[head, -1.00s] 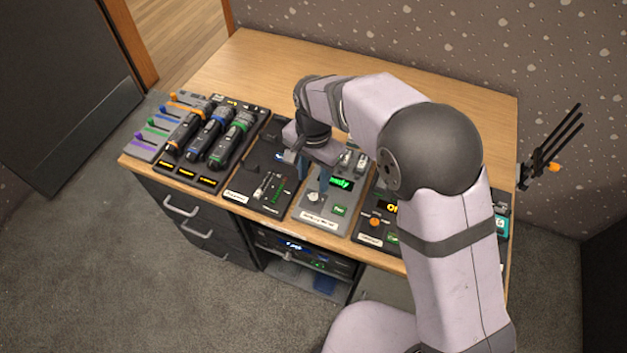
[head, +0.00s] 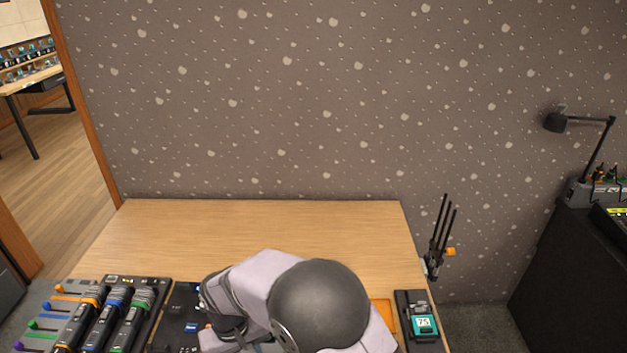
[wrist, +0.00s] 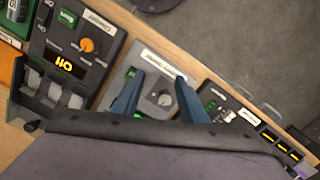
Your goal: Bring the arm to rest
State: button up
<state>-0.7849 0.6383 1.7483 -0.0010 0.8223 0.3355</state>
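My gripper (wrist: 157,92) shows in the wrist view as two blue fingers spread apart, with nothing held between them. It is over the grey panel (wrist: 150,72), whose round knob (wrist: 165,100) shows between the fingers. I cannot tell the exact height of the fingertips above the panel. In the head view my arm is bent over the front of the desk (head: 270,225), and the fingers are hidden or below the frame.
Handheld microphones (head: 128,320) lie at left. A black rack (head: 437,245) is at the desk's right edge. The desk's rear is clear.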

jog(key=s+d, duration=0.1)
jog(key=d, duration=0.1)
jog(key=s+d+n, duration=0.1)
jog(key=s+d, duration=0.1)
jog(key=s+d+f+n, duration=0.1)
jog(key=s+d, duration=0.1)
jog(key=shift+s+d+g+h, duration=0.1)
jog(key=shift+d+g+h, duration=0.15)
jog(key=shift+g+h, duration=0.15)
jog(key=s+d+r+m+p, duration=0.1)
jog(key=s+d+r+m, duration=0.15)
jog(key=d, duration=0.65)
jog(key=s+d+r+m, duration=0.1)
jog(key=s+d+r, duration=0.25)
jog(key=d, duration=0.55)
jog(key=w+d+r+m+t+y+p, duration=0.1)
jog(key=w+d+r+m, duration=0.2)
jog(key=d+r, duration=0.1)
jog(key=shift+w+d+m, duration=0.2)
jog(key=shift+d+m, duration=0.15)
jog(key=shift+d, duration=0.35)
jog(key=shift+r, duration=0.1)
